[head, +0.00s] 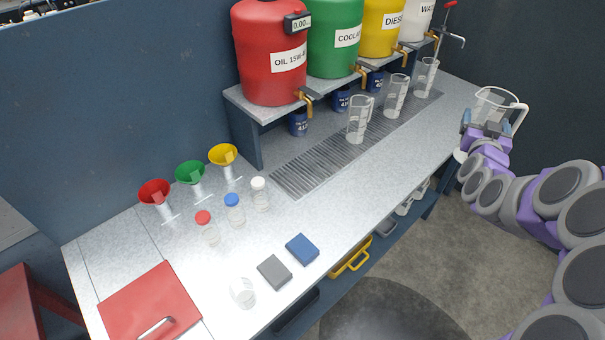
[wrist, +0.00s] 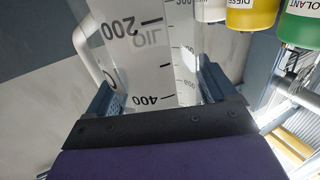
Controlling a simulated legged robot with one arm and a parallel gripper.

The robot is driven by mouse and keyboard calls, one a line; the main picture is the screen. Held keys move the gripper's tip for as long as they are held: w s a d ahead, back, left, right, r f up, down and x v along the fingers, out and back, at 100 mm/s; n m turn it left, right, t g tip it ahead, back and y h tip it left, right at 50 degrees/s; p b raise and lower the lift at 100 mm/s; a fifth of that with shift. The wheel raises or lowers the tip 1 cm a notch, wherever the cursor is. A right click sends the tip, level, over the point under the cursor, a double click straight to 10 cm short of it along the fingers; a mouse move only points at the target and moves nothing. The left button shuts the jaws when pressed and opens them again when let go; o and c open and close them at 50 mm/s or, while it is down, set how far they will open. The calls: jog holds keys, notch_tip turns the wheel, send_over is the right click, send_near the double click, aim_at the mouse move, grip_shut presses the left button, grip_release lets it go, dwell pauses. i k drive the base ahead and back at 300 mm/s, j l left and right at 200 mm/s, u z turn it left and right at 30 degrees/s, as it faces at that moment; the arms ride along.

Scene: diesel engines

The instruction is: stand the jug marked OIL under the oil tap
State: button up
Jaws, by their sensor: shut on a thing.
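My gripper (head: 487,128) is shut on a clear measuring jug (head: 497,106) and holds it off the right edge of the bench, over the floor side. In the wrist view the jug (wrist: 140,45) sits between the fingers, with its handle at the left. It shows upside-down OIL lettering and 200 and 400 marks. The oil tap (head: 307,95) is a brass tap at the foot of the red drum (head: 266,60) labelled OIL 15W. My gripper is far to the right of this tap. The drip grate (head: 300,178) runs in front of the shelf, its left end bare.
Three clear jugs (head: 359,122) stand on the grate to the right of the oil tap. Blue cans (head: 298,124) stand under the shelf (head: 262,108). Green, yellow and white drums stand beside the red one. Funnels, capped bottles and a red board (head: 150,302) are at left.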

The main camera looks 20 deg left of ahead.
aim_at(309, 165)
jog(key=u, duration=1.4)
jog(key=i+l+u, duration=0.1)
jog(key=l, duration=0.75)
jog(key=l+u, duration=0.15)
jog(key=l, duration=0.65)
jog(key=i, duration=0.05)
